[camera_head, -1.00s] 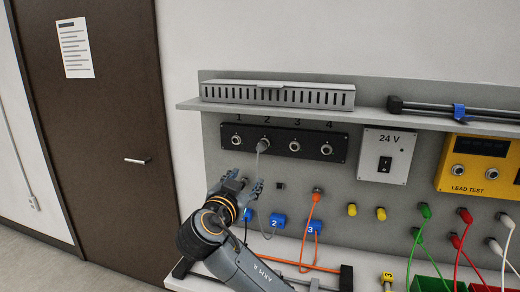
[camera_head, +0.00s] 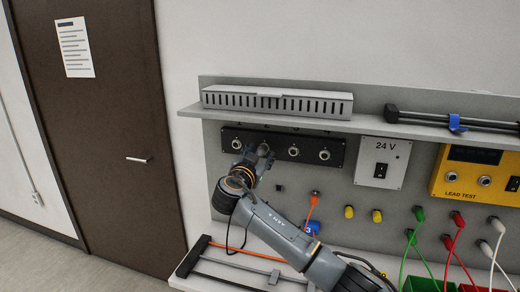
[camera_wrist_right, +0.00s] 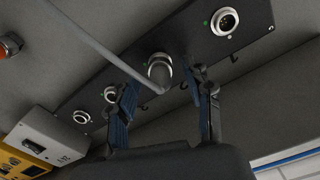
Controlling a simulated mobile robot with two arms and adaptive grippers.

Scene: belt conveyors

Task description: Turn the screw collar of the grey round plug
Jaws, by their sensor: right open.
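The grey round plug (camera_wrist_right: 159,72) sits in socket 2 of the black socket panel (camera_head: 338,151), with its grey cable (camera_wrist_right: 95,40) running off to the upper left in the right wrist view. In the head view my gripper hides the plug. My right gripper (camera_head: 262,152) is open in front of socket 2. In the wrist view its two blue-padded fingers (camera_wrist_right: 165,88) stand on either side of the plug's near end, with a gap to each side. Whether the fingertips reach the collar is unclear. My left gripper is not in view.
Empty sockets 1 (camera_head: 237,144), 3 (camera_head: 293,152) and 4 (camera_head: 324,155) are beside it. A shelf with a slotted grey duct (camera_head: 276,101) juts out above. An orange cable plug (camera_head: 314,196) and a 24 V box (camera_head: 381,162) are to the right.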

